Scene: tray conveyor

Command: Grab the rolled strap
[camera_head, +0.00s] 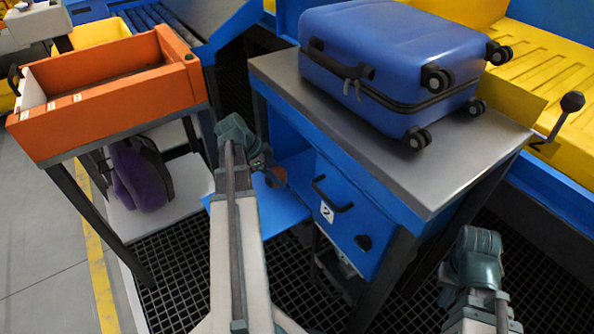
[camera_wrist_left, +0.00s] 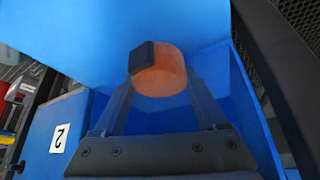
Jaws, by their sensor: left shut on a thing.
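The rolled strap is a small orange roll (camera_wrist_left: 165,77) with a dark buckle-like piece at its upper left in the left wrist view. It sits between the two fingers of my left gripper (camera_wrist_left: 158,90), which is shut on it. In the head view, the strap (camera_head: 279,176) shows small beside my left gripper (camera_head: 266,168), at the blue shelf under the grey-topped table. The arm partly hides the gripper there. Whether the strap still touches the shelf I cannot tell. My right arm shows at the lower right, but its gripper is not in view.
A blue drawer front (camera_head: 338,215) marked 2 stands right of the shelf (camera_head: 283,207). A blue suitcase (camera_head: 395,60) lies on the grey tabletop (camera_head: 395,165) above. An orange tray (camera_head: 115,90) stands on a table at left, with a purple bag (camera_head: 140,178) below.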

